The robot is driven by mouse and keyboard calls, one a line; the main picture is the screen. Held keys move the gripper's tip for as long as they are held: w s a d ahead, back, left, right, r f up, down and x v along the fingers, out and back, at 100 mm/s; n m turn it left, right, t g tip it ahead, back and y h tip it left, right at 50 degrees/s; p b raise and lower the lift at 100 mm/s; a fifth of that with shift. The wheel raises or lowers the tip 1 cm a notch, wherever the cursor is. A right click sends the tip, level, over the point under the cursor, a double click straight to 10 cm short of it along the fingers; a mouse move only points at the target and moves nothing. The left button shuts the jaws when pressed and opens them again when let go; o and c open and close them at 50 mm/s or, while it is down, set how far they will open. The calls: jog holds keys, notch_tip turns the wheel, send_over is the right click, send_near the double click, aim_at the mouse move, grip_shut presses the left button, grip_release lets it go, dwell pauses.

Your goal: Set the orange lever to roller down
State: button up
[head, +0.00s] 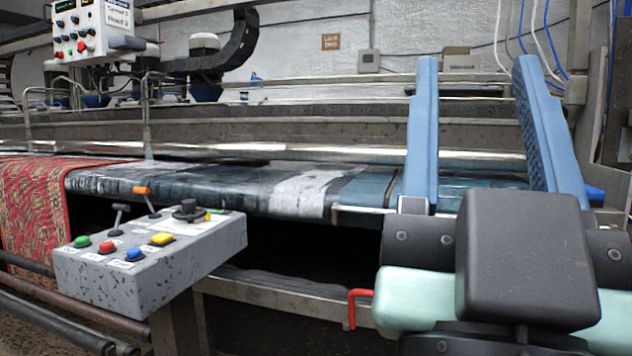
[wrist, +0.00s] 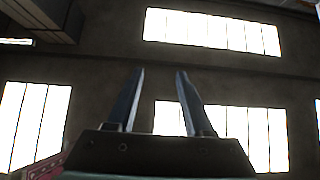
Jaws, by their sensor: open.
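The orange lever (head: 143,191) stands on top of a grey control box (head: 150,270) at the left in the head view. Its orange tip leans to the upper left on a dark stem. A second lever with a dark grip (head: 120,208) stands to its left. My gripper (head: 478,75) is at the right in the head view, fingers pointing up, open and empty. It is well apart from the box and the lever. In the wrist view my gripper (wrist: 158,75) points up at windows; no lever shows there.
The box also carries green, red, blue and yellow buttons and a black knob (head: 188,210). A red patterned rug (head: 35,205) hangs at the left of the long machine bed (head: 240,190). A red handle (head: 352,305) sticks out below. Another control panel (head: 90,30) is at upper left.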

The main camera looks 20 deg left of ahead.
jog(key=shift+r+p, duration=0.4)
jog(key=shift+r, duration=0.1)
jog(key=shift+c, duration=1.2)
notch_tip(320, 180, up, 3)
jog(key=p, duration=0.3)
jog(key=shift+r, duration=0.2)
jog(key=c, duration=0.5)
notch_tip(320, 180, up, 37)
jog(key=p, duration=3.7)
jog(key=shift+r+p, duration=0.15)
jog(key=shift+p, duration=0.2)
grip_shut()
